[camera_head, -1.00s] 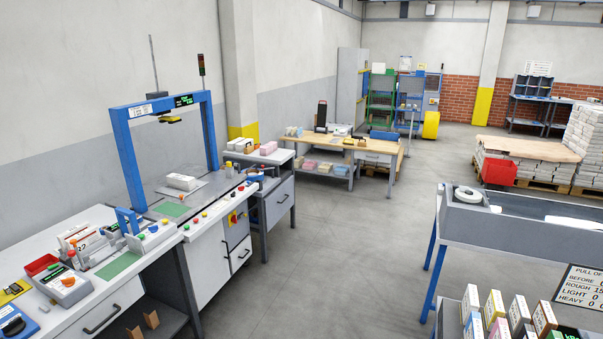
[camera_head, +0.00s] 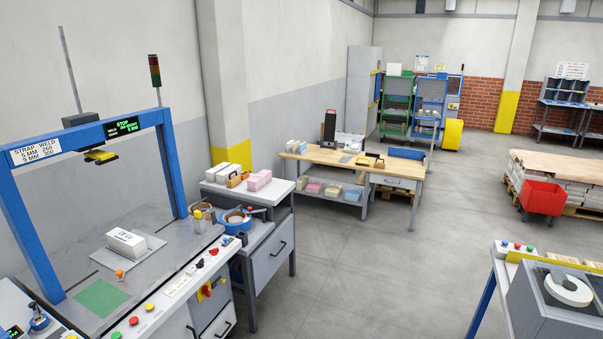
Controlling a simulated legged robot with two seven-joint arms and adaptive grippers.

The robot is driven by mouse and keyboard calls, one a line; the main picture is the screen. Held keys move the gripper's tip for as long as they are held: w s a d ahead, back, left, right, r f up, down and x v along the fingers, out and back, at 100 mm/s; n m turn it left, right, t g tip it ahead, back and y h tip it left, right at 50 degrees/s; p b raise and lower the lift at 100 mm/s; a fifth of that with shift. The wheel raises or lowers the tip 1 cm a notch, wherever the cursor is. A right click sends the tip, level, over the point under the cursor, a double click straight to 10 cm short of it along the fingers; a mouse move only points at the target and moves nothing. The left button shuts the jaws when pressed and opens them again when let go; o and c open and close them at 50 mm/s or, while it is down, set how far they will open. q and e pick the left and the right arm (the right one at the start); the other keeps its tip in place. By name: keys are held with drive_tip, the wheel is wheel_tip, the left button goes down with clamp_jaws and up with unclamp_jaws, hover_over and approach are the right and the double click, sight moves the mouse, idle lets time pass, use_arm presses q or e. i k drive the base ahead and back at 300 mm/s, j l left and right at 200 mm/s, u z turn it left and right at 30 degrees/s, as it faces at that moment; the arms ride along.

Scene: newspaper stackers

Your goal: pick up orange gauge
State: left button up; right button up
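A small orange item (camera_head: 120,275) sits on the grey top of the strapping machine (camera_head: 160,258), between a white bundle (camera_head: 126,242) and a green pad (camera_head: 100,298). It is too small to tell for sure whether it is the orange gauge. Neither of my grippers is in view.
The blue strapping arch (camera_head: 30,235) stands over the machine top. Past it are a grey side cabinet (camera_head: 268,262) and a wooden workbench (camera_head: 330,155). A table with a grey machine (camera_head: 560,315) is at the lower right. The floor between is clear.

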sight(246, 175)
drive_tip(key=i+u, duration=0.15)
drive_tip(key=i, duration=0.4)
drive_tip(key=i+l+u, duration=0.15)
drive_tip(key=i, duration=0.35)
drive_tip(key=i+l+u, duration=0.15)
drive_tip(key=i, duration=0.35)
drive_tip(key=i+l+u, duration=0.15)
drive_tip(key=i+l, duration=0.15)
drive_tip(key=i, duration=0.25)
drive_tip(key=i+l+u, duration=0.15)
drive_tip(key=i+l, duration=0.2)
drive_tip(key=i+l+z, duration=0.8)
drive_tip(key=i+z, duration=0.25)
drive_tip(key=i, duration=0.2)
drive_tip(key=i+z, duration=0.35)
drive_tip(key=i+u, duration=0.1)
drive_tip(key=i, duration=0.35)
drive_tip(key=i+l+u, duration=0.15)
drive_tip(key=i, duration=0.35)
drive_tip(key=i+u, duration=0.1)
drive_tip(key=i, duration=0.35)
drive_tip(key=i+l+u, duration=0.1)
drive_tip(key=i, duration=0.35)
drive_tip(key=l, duration=0.1)
